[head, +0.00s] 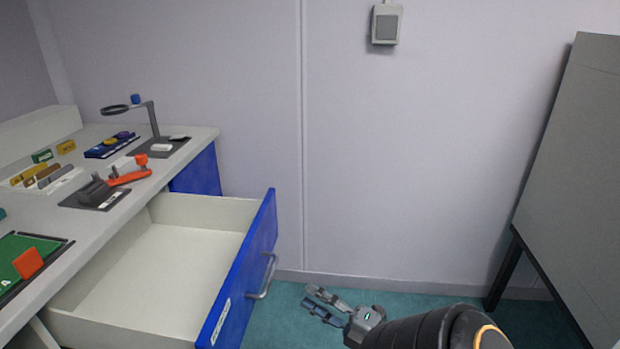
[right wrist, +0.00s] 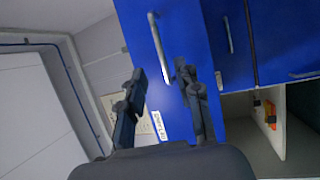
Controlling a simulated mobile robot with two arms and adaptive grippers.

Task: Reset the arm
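My right gripper (head: 325,306) is in the head view at the lower middle, low over the green floor, to the right of the open drawer. Its fingers are spread apart with nothing between them. In the right wrist view the two dark fingers (right wrist: 160,95) are also apart, with blue drawer fronts behind them. The open drawer (head: 170,250) is pulled out from the bench and looks empty. Its metal handle (head: 264,277) is on the blue front, apart from my gripper. My left gripper is not in view.
The white bench (head: 95,230) at left carries a magnifier stand (head: 152,120), an orange-handled tool (head: 130,176) and a green mat (head: 35,255). A grey panel (head: 575,170) on dark legs stands at right. Floor between drawer and panel is clear.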

